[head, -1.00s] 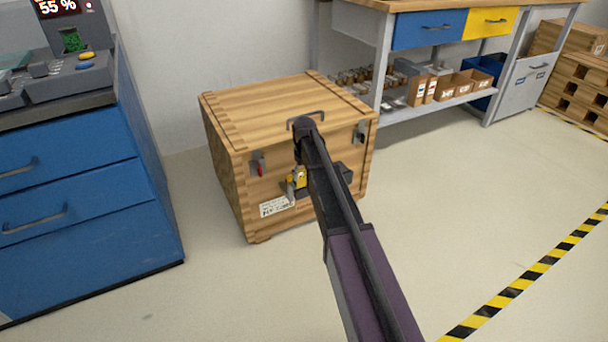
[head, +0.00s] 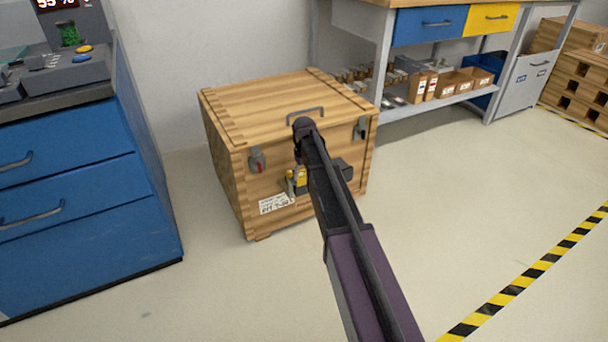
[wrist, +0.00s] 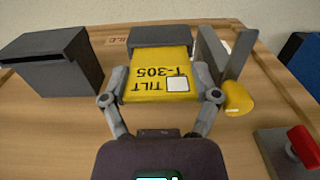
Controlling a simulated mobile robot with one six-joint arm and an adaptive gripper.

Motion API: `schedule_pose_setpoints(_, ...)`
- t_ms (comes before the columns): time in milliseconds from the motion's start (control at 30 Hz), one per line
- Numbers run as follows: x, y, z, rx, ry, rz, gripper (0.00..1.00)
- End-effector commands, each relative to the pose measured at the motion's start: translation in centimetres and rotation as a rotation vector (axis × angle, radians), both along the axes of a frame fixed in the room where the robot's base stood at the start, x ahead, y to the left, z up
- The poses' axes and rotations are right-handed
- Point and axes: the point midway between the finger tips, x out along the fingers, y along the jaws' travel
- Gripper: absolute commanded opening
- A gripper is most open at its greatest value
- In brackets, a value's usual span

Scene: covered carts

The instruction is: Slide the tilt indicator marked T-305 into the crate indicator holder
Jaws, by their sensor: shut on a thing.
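The yellow tilt indicator (wrist: 152,91), marked TILT T-305 with a white square, is in the wrist view, its lettering upside down. My gripper (wrist: 164,80) is shut on it, one finger at each side. The indicator's far edge meets a dark grey holder (wrist: 160,34) on the wooden crate front; how far in it sits, I cannot tell. In the head view, my arm hides most of the gripper and holder at the crate (head: 222,158). A yellow patch (head: 298,177) shows left of my arm.
In the wrist view, a dark grey block (wrist: 52,68) stands left, a grey bracket (wrist: 212,52) and rounded yellow piece (wrist: 238,98) right. A red-levered latch (wrist: 302,148) is at lower right. A blue cabinet (head: 75,200) stands left of the crate; open floor lies right.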

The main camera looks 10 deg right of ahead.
Motion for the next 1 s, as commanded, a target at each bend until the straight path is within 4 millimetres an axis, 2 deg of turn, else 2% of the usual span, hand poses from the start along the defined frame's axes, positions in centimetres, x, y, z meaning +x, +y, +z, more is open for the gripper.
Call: schedule_pose_setpoints(1000, 0.0, 0.0, -1.9, 0.0, 0.0, 0.0, 0.49)
